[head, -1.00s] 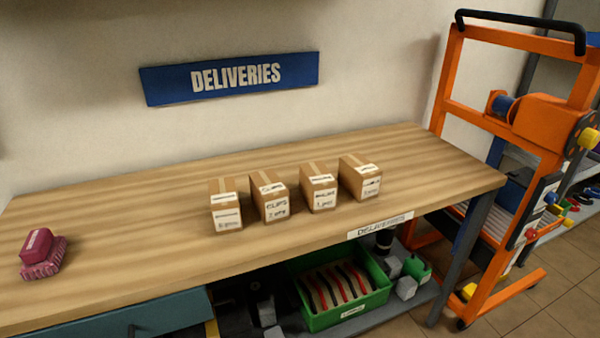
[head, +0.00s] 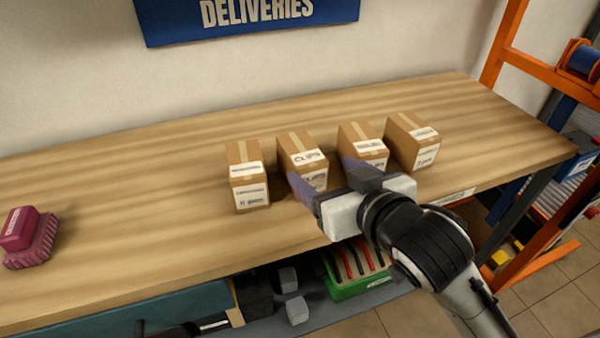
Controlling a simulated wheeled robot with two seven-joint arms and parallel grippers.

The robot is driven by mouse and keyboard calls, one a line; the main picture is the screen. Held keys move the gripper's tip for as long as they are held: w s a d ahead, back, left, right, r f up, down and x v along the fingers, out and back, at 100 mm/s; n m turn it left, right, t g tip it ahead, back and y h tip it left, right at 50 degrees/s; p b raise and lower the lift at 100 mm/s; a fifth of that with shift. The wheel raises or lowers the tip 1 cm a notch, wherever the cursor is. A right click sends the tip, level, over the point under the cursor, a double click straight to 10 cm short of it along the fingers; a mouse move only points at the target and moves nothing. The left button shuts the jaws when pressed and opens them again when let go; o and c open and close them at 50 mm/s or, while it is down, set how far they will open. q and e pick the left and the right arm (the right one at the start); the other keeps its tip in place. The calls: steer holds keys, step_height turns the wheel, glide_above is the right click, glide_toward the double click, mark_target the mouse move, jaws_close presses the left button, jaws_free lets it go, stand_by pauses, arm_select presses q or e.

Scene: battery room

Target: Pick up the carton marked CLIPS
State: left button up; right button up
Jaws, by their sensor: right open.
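The carton marked CLIPS (head: 302,146) is a brown taped box with white labels, second from the left in a row on the wooden bench. My right gripper (head: 318,168) is open at its front. One finger lies before its lower left front and the other reaches by its right side, in the gap to the third carton. Part of the front label is hidden by the fingers and palm. I cannot tell whether the fingers touch it. My left gripper is not in view.
Similar cartons stand close by: one left (head: 247,172), one right (head: 362,143), and one far right (head: 412,140). A green crate (head: 362,288) sits below. The bench (head: 130,200) between brush and cartons is clear.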

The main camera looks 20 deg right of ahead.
mark_target(305, 163)
steer(key=shift+x, duration=1.05)
steer(key=shift+a+f+x, duration=0.1)
steer(key=shift+a+x, duration=0.05)
steer(key=shift+x, duration=1.35)
steer(key=shift+a+f+x, duration=0.1)
steer(key=shift+a+x, duration=0.05)
steer(key=shift+x, duration=1.3)
steer(key=shift+s, duration=0.1)
steer(key=c, duration=1.3)
steer(key=shift+c, duration=0.3)
steer(key=shift+r, duration=0.1)
